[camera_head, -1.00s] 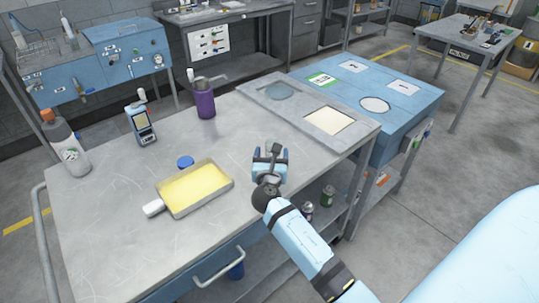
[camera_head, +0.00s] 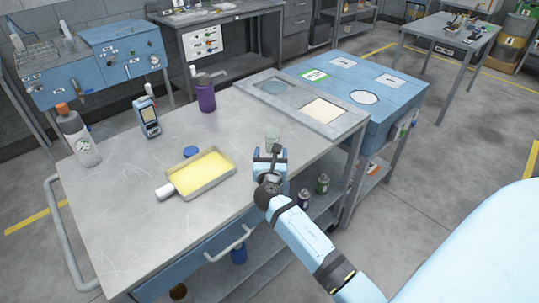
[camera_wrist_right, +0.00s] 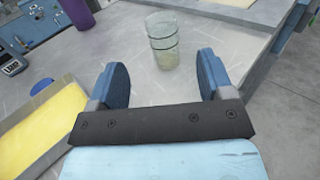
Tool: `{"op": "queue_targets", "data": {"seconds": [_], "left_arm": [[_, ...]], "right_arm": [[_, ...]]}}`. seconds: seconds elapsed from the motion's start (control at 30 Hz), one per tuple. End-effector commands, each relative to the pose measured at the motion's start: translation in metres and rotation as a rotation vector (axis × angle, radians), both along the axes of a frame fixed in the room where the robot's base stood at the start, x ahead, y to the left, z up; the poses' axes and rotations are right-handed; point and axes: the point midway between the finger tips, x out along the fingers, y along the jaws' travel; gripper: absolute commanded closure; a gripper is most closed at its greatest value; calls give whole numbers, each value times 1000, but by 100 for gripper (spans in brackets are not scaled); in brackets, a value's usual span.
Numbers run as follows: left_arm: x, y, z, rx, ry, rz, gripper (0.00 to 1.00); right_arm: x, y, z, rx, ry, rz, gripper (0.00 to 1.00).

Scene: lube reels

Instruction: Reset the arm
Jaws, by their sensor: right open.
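My right arm comes in from the lower right in the head view. Its gripper (camera_head: 270,158) is over the near right edge of the grey workbench (camera_head: 130,225). In the right wrist view the two blue fingers of this gripper (camera_wrist_right: 163,78) stand wide apart with nothing between them. A clear glass beaker (camera_wrist_right: 162,42) stands upright on the bench just beyond the fingertips, apart from them. The beaker also shows in the head view (camera_head: 272,138), partly behind the gripper. My left gripper is not in view.
A tray of yellow liquid (camera_head: 202,173) with a white handle lies left of my gripper. A blue bench (camera_head: 385,85) adjoins behind right.

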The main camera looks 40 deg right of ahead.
Motion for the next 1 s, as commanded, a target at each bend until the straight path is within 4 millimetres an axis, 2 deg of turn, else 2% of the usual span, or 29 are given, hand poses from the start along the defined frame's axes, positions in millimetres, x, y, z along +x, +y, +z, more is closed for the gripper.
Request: {"op": "queue_targets", "data": {"seconds": [0.53,0.63,0.77,0.87,0.9,1.0], "left_arm": [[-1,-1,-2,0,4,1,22],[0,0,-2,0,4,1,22],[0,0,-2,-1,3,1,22],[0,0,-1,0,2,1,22],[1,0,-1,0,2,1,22],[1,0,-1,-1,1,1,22]], "right_arm": [[-1,0,0,5,-2,-1,26],[-12,0,-4,93,-35,-17,26],[-55,4,-17,443,-172,-92,26],[-105,15,-32,848,-315,-218,26],[-126,23,-38,1015,-369,-284,26],[-174,45,-48,1369,-472,-470,26]]}}
